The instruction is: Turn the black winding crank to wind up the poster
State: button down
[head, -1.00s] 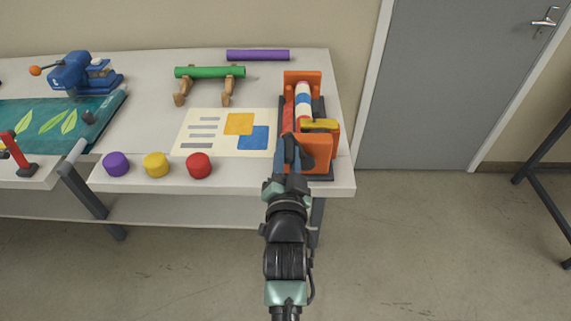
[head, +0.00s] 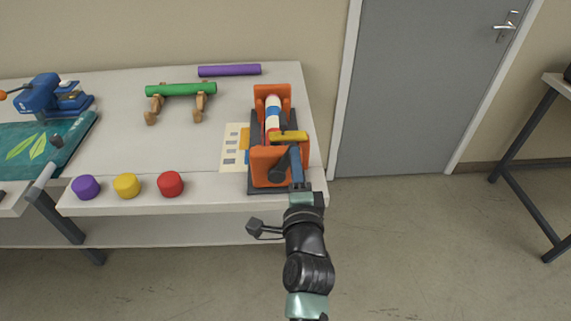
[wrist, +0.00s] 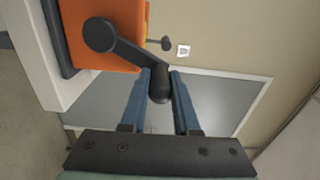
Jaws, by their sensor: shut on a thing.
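The orange winder (head: 268,160) stands at the right end of the table, with a white roll banded in red and blue between its end blocks. The poster (head: 232,150) is a short cream strip lying flat on the table to the left of the winder. The black winding crank (head: 278,170) is on the winder's front face; in the wrist view its hub and arm (wrist: 125,50) show clearly. My gripper (head: 296,158) is at the winder's front right. In the wrist view its blue fingers (wrist: 160,85) are shut around the crank's handle knob, at the arm's end.
A yellow bar (head: 289,136) lies across the winder's top. Purple (head: 85,187), yellow (head: 126,185) and red (head: 171,183) knobs line the table's front edge. A green roll (head: 181,89) rests on wooden stands; a purple roll (head: 229,70) lies behind. The table's middle is clear.

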jog(key=shift+d+f+m+b, duration=0.3)
jog(key=shift+d+f+m, duration=0.35)
jog(key=shift+m, duration=0.5)
jog(key=shift+d+f+m+b, duration=0.35)
jog(key=shift+d+f+m, duration=0.25)
jog(key=shift+m, duration=0.5)
jog(key=shift+d+f+m+b, duration=0.3)
jog(key=shift+d+f+m, duration=0.35)
jog(key=shift+m, duration=0.5)
jog(key=shift+d, duration=0.1)
jog(key=c, duration=0.6)
grip_release()
jog(key=shift+c, duration=0.2)
jog(key=shift+r, duration=0.1)
jog(key=s, duration=1.3)
